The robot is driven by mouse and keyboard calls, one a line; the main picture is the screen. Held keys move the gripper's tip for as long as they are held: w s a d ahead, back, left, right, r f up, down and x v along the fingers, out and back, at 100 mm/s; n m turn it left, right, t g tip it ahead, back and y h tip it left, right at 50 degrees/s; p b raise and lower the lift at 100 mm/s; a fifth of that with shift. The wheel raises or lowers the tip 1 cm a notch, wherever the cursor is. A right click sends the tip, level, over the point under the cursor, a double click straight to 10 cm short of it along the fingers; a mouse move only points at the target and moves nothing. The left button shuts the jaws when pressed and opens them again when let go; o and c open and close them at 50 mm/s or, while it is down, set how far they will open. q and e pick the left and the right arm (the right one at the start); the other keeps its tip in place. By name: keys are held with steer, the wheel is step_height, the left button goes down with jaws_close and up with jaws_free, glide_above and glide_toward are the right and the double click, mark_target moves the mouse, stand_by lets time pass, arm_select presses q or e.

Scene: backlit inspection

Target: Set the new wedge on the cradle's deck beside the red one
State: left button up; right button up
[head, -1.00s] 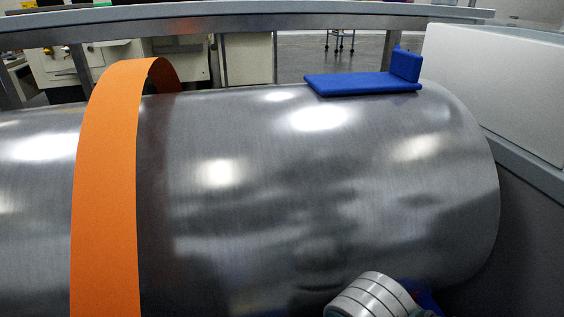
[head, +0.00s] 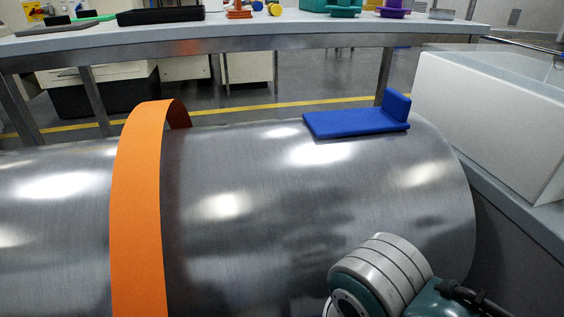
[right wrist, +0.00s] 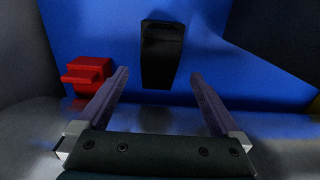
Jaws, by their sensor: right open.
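In the right wrist view my right gripper (right wrist: 160,75) is open, its two fingers spread. A black block (right wrist: 163,52), possibly the new wedge, appears ahead between the fingertips against a blue surface, perhaps the cradle (right wrist: 95,25). I cannot tell its distance. The red wedge (right wrist: 88,75) is just left of the left finger. In the head view my right arm comes in at the lower right, and its gripper is hidden. My left gripper is not in view.
A large metal cylinder (head: 300,220) with an orange band (head: 137,220) fills the head view. A blue angled piece (head: 350,122) lies on its top. A white bin (head: 490,125) stands at the right. A bench (head: 260,28) with several objects runs behind.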

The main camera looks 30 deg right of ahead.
steer(key=s+d+r+n+t, duration=0.1)
steer(key=s+r+n, duration=0.1)
steer(key=r, duration=0.5)
steer(key=s+d+r+n+t, duration=0.2)
steer(key=s+r, duration=0.1)
steer(key=r, duration=0.4)
steer(key=shift+d+r+n+t, duration=0.15)
steer(key=shift+d+n+t, duration=0.1)
steer(key=shift+n+t, duration=0.05)
